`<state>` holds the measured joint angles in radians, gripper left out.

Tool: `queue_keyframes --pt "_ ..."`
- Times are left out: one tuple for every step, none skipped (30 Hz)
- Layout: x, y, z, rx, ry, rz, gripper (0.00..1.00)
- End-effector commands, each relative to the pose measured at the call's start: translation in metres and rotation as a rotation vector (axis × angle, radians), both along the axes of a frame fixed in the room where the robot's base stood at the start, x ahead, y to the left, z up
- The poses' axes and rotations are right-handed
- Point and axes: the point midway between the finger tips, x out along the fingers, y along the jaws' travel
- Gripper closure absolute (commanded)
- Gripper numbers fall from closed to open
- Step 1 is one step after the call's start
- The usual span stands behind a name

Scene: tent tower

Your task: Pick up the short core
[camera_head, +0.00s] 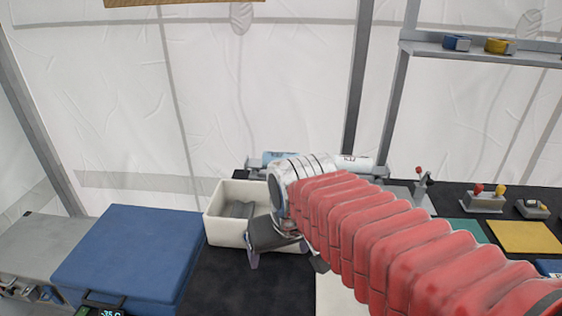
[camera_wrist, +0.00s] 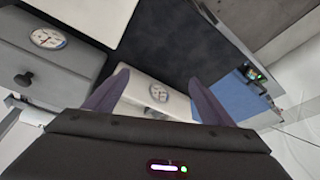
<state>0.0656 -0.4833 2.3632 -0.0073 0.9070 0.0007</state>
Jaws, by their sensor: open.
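I cannot make out for certain which thing is the short core. Two tubes lie end to end on a rack at the back in the head view: a light blue one (camera_head: 282,157) and a white one with dark lettering (camera_head: 355,163). My gripper (camera_head: 286,263) hangs in front of the white bin, its fingers spread and empty. My arm hides part of the rack and bench.
The white bin (camera_head: 222,231) holds something grey (camera_head: 238,209). A blue case (camera_head: 130,255) stands at left. At right are a yellow mat (camera_head: 525,238), a green mat (camera_head: 466,231) and a stand with red and yellow knobs (camera_head: 484,202). Black bench top between case and arm is clear.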

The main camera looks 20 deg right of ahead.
Motion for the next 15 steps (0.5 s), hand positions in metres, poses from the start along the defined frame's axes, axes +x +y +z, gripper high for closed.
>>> queue_keyframes --pt "0.011 -0.004 0.002 0.000 0.011 -0.009 0.20" --pt "0.017 -0.006 0.003 -0.002 0.015 -0.013 0.17" --pt "0.025 -0.008 0.005 -0.002 0.020 -0.020 0.15" --pt "0.031 -0.010 0.007 -0.002 0.024 -0.024 0.12" --pt "0.038 -0.013 0.008 -0.003 0.028 -0.030 0.10" --pt "0.047 -0.016 0.010 -0.004 0.032 -0.036 0.08" --pt "0.053 -0.018 0.012 -0.005 0.035 -0.042 0.05" --pt "0.060 -0.021 0.013 -0.005 0.038 -0.048 0.03" --pt "0.069 -0.024 0.015 -0.007 0.041 -0.056 0.01" --pt "0.076 -0.026 0.016 -0.007 0.044 -0.061 0.00" --pt "0.083 -0.029 0.018 -0.007 0.046 -0.068 0.00" --pt "0.092 -0.032 0.019 -0.008 0.050 -0.077 0.00" --pt "0.099 -0.035 0.021 -0.008 0.052 -0.084 0.00" --pt "0.106 -0.038 0.022 -0.009 0.055 -0.091 0.00" --pt "0.115 -0.042 0.023 -0.009 0.057 -0.100 0.00"
